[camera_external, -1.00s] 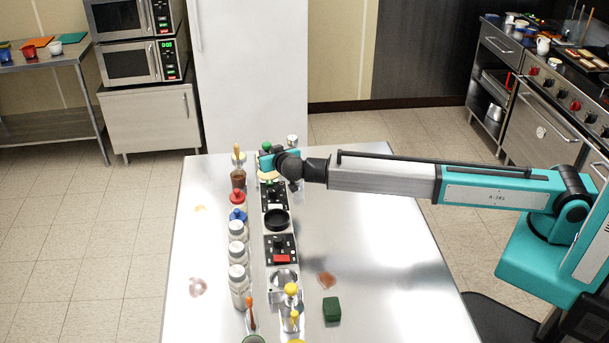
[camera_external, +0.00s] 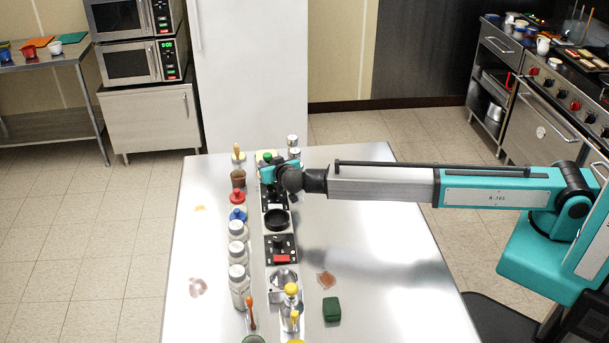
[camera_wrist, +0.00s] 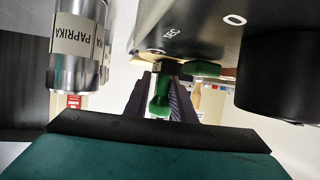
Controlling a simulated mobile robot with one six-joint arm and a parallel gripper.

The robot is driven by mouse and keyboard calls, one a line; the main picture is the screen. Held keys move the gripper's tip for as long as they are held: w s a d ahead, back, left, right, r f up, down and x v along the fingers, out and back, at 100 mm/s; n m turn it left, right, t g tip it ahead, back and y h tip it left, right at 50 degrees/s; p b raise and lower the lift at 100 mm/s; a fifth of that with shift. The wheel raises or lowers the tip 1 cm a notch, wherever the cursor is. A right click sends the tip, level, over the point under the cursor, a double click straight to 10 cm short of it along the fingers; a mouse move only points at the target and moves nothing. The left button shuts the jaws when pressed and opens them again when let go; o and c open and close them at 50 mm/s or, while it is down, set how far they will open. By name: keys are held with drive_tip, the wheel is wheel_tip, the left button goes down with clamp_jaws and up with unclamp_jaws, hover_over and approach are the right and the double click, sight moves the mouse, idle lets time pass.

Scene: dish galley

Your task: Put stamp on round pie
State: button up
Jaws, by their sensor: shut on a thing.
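My gripper (camera_wrist: 160,105) has its dark fingers on both sides of a green handle, which I take to be the stamp (camera_wrist: 160,88). In the external view my gripper (camera_external: 270,174) is low over the far end of the narrow rail of stations, and the stamp's green top (camera_external: 267,157) shows at it. A pale rounded patch, possibly the round pie (camera_external: 261,155), shows just behind the green top. My gripper hides most of that spot, so I cannot tell whether stamp and pie touch.
Capped bottles (camera_external: 237,254) line the rail's left side. A paprika shaker (camera_wrist: 77,45) stands close by in the wrist view. A black round dish (camera_external: 276,219) and a black panel (camera_external: 281,249) lie nearer. A green block (camera_external: 331,309) is at the front right. The table's right side is mostly clear.

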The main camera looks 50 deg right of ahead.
drive_tip(key=shift+f, duration=0.15)
drive_tip(key=o, duration=1.1)
drive_tip(key=shift+c, duration=0.2)
drive_tip(key=b+v, duration=0.3)
drive_tip(key=v, duration=0.9)
drive_tip(key=shift+b, duration=0.3)
drive_tip(key=shift+d, duration=0.1)
